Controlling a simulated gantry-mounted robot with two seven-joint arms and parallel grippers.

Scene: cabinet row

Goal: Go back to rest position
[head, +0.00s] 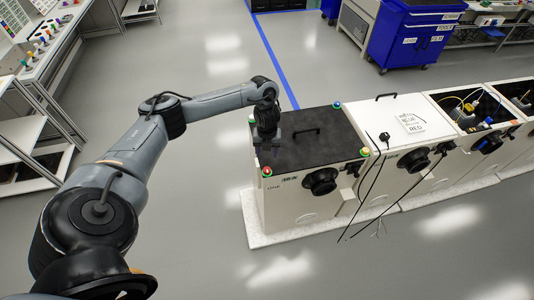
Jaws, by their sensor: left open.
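My left arm comes in from the left and reaches to the first cabinet (297,201). My left gripper (267,145) points down at the left edge of that cabinet's black top lid (318,146). It is open; its fingertips are small and dark against the lid, and I cannot tell whether they touch it. A red-topped knob (267,171) at the cabinet's front left corner is close below the gripper. The lid is down and has a black handle (306,131). My right gripper is not in view.
The cabinet row stands on a pale plinth (287,235) and runs to the right. A white-topped cabinet (381,119) with hanging black cables comes second; an open one (474,106) follows. A workbench (43,45) stands at the left. The floor in front is clear.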

